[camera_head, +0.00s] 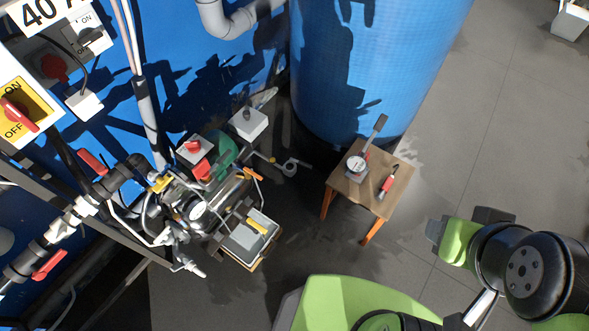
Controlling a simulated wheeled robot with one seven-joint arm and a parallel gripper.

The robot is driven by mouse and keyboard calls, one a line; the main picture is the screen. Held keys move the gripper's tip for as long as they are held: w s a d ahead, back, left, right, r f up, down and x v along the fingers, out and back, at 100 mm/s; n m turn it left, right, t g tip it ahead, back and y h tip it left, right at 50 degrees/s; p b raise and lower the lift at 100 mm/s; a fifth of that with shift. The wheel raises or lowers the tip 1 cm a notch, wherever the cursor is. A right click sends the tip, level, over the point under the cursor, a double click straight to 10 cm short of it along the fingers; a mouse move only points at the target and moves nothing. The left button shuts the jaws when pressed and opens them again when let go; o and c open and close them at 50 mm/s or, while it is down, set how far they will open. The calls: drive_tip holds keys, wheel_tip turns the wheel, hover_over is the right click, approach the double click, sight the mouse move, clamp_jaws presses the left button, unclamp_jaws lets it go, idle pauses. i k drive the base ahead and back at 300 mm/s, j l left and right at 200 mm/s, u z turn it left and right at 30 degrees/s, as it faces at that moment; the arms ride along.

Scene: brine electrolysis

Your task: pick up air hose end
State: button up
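I cannot single out the air hose end with certainty. Another pale, hose-like fitting (191,267) sticks out at the lower front of the cluster. The end of my arm is at the right, over open floor, well apart from both. Dark grey parts that may belong to my gripper (437,230) show there beside a green link. The fingers cannot be made out, and nothing is seen held.
A small wooden stool (398,197) with orange legs carries a gauge tool (357,164) and a red-handled item (387,184). The blue tank (375,60) stands behind it. Pipes with red valve handles (50,265) fill the left. Grey floor (500,130) is clear at right.

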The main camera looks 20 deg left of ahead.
sight(381, 194)
drive_tip(key=l+u, duration=0.3)
drive_tip(key=k+l+u, duration=0.1)
drive_tip(key=l+u, duration=0.25)
drive_tip(key=l, duration=0.15)
drive_tip(key=k+l+u, duration=0.1)
drive_tip(key=l+u, duration=0.2)
drive_tip(key=i+l+u, duration=0.15)
drive_tip(key=l+u, duration=1.2)
drive_tip(key=l, duration=0.2)
drive_tip(key=k+l+u, duration=0.15)
drive_tip(key=l+u, duration=0.3)
drive_tip(key=i+l+u, duration=0.1)
drive_tip(key=l+u, duration=0.2)
drive_tip(key=i+l+u, duration=0.1)
drive_tip(key=l+u, duration=0.5)
drive_tip(key=l, duration=0.2)
